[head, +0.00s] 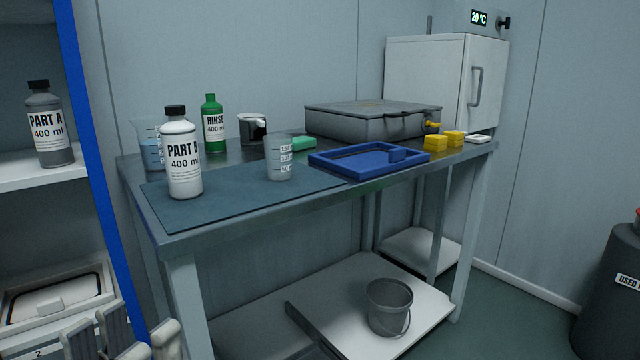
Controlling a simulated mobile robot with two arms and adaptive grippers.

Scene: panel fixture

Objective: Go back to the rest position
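My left gripper (137,335) shows only in part at the bottom left corner of the head view. Its grey fingers stand apart with a gap between them, and I see nothing held there. It is in front of the lower shelf of the left rack and apart from the bench. My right gripper is not in view.
The metal bench (240,236) carries a Part B bottle (181,160), a green rinse bottle (213,130), beakers, a blue tray (330,162) and yellow blocks. A blue-edged rack (90,170) stands left. A bucket (389,306) sits on the bench's lower shelf.

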